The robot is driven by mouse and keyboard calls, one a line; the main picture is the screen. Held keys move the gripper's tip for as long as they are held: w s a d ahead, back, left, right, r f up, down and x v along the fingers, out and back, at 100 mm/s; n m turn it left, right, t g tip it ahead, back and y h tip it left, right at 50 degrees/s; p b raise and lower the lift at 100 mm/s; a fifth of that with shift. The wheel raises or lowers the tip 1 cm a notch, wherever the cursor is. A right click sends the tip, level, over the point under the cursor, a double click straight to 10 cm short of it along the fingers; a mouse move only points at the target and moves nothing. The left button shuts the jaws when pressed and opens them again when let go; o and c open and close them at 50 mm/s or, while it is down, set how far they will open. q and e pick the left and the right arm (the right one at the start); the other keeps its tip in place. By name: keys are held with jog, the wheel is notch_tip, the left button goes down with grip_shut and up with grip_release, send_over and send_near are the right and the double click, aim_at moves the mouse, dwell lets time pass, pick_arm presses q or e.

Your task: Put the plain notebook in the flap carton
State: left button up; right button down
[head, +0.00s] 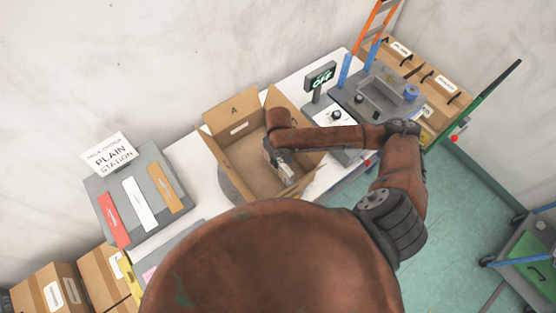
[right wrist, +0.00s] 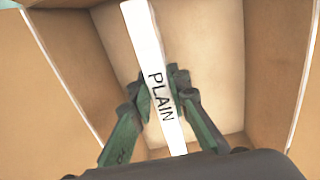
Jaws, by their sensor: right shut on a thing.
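The plain notebook (right wrist: 158,85) shows in the right wrist view as a narrow white spine with the word PLAIN on it. My right gripper (right wrist: 161,88) is shut on it, one finger on each side. The open flap carton (head: 230,120), marked A, stands on the white table in the head view. My right gripper (head: 279,163) is over the carton's opening, pointing down into it. In the right wrist view, the carton's brown walls and floor (right wrist: 205,50) lie around and below the notebook. I cannot tell whether the notebook touches the floor. My left gripper is not in view.
Left of the carton, a grey stand (head: 103,188) bears red, white and tan items and a PLAIN STATION sign (head: 109,155). Behind and right are a small OFF display (head: 320,77) and a grey tool tray (head: 378,100). A cart (head: 530,250) stands on the floor at right.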

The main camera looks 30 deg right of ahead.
jog(key=c, duration=1.8)
grip_release()
jog(key=shift+c, duration=0.2)
notch_tip(320, 180, up, 12)
